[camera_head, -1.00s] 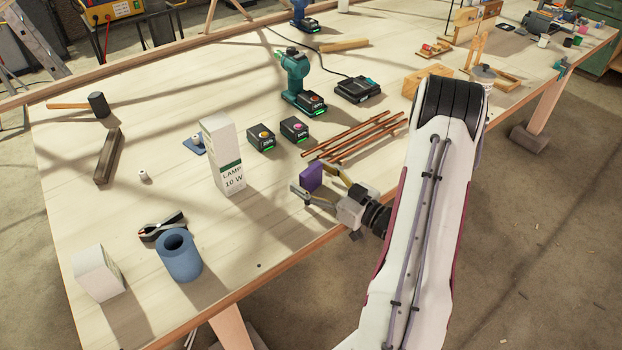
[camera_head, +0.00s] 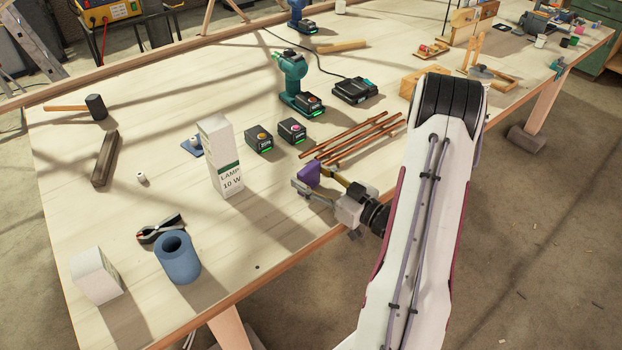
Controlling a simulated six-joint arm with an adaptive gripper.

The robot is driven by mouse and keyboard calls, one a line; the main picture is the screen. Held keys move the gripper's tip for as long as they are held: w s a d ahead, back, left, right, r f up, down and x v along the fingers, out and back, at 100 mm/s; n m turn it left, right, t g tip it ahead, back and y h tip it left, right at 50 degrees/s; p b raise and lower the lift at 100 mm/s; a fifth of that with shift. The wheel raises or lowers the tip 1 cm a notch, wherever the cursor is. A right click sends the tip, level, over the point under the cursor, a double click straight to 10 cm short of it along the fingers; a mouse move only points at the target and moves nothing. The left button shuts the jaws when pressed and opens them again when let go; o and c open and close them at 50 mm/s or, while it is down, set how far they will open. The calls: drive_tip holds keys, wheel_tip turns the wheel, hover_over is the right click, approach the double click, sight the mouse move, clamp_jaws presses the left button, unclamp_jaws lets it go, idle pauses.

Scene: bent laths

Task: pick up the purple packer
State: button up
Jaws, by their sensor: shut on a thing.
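The purple packer (camera_head: 307,175) is a small block near the front edge of the workbench, to the right of the lamp box. My gripper (camera_head: 312,179) reaches it from the right and is shut on it, with one finger on its near side and the other towards the copper rods. The fingers partly hide the packer, and it looks tilted. I cannot tell whether its lower edge touches the bench.
A tall lamp box (camera_head: 224,157) stands left of the packer. Copper-coloured rods (camera_head: 352,140) lie just behind it. Two battery packs (camera_head: 292,131) and a teal drill (camera_head: 293,80) are further back. The bench (camera_head: 255,225) in front of the lamp box is mostly clear.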

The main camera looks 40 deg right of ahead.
sight(311, 169)
drive_tip(key=shift+r, duration=4.6)
